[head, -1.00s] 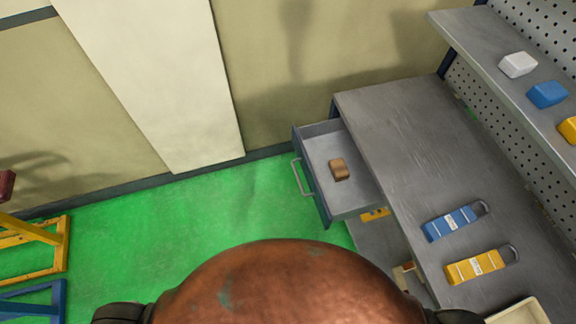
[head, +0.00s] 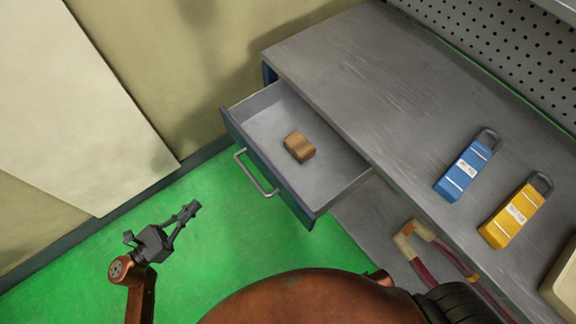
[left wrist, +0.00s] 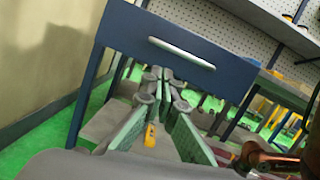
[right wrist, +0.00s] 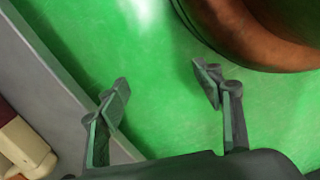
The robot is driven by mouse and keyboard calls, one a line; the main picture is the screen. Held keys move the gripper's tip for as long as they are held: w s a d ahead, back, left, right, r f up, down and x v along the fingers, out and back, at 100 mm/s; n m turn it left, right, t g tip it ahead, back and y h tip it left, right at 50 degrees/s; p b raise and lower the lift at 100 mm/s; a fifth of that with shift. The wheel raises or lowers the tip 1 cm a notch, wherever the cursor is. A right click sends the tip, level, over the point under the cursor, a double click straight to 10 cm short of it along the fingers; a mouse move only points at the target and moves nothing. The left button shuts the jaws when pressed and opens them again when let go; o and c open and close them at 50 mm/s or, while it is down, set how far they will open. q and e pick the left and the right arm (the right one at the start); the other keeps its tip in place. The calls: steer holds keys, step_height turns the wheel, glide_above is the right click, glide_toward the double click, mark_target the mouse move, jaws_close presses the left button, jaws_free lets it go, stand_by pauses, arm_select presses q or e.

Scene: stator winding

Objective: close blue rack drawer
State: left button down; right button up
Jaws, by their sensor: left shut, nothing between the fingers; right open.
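The blue rack drawer (head: 268,160) stands pulled out from under the grey bench top in the head view, with a brown block (head: 299,147) lying in it. Its bar handle (head: 256,174) is on the blue front. In the left wrist view the drawer front (left wrist: 180,48) and handle (left wrist: 181,52) are ahead. My left gripper (head: 192,208) is shut and empty, to the left of the drawer front and apart from it; its fingers (left wrist: 160,75) also show in the left wrist view. My right gripper (right wrist: 165,85) is open and empty over the green floor.
The grey bench top (head: 350,70) carries a blue padlock tag (head: 467,170) and a yellow one (head: 516,211). A lower shelf (head: 370,221) holds a red and cream item (head: 435,256). Green floor (head: 225,235) lies clear before the drawer.

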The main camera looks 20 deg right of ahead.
arm_select(q)
steer(key=w+d+r+m+g+b, duration=0.1)
steer(key=d, duration=0.6)
steer(key=w+d+r+m+b, duration=0.1)
steer(key=d+r+m, duration=0.1)
steer(key=d, duration=0.5)
steer(key=shift+d+r+g+h, duration=0.25)
steer(key=shift+d+g+h, duration=0.1)
steer(key=shift+g+h, duration=0.05)
arm_select(e)
step_height(320, 180, up, 8)
steer(key=w+a, duration=0.1)
steer(key=shift+w+a+f, duration=0.15)
steer(key=shift+f, duration=0.1)
arm_select(q)
steer(key=shift+w+d, duration=0.1)
steer(key=shift+w, duration=0.05)
